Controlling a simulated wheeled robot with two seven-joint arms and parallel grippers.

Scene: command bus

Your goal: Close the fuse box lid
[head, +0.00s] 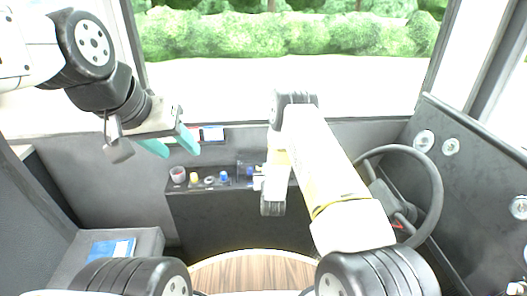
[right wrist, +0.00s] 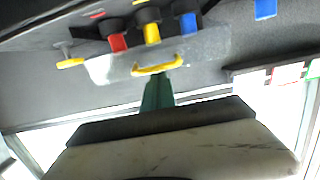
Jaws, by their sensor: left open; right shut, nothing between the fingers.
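The fuse box (head: 245,170) sits on the dashboard ledge, partly hidden behind my right arm in the head view. In the right wrist view its grey lid (right wrist: 205,52) has a yellow handle (right wrist: 157,68). Red, yellow and blue fuses show past the lid's edge; how far the lid stands open is hard to tell. My right gripper (right wrist: 157,85) is shut and empty, its teal fingertips close to the handle; contact cannot be told. In the head view my right arm hides its fingers. My left gripper (head: 168,147) is open and empty, above the ledge's left end.
Small coloured items and a red cup (head: 177,174) stand on the ledge left of the fuse box. The steering wheel (head: 432,190) is to the right of my right arm. A blue booklet (head: 111,248) lies on the left seat. A round wooden surface (head: 255,272) is in front.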

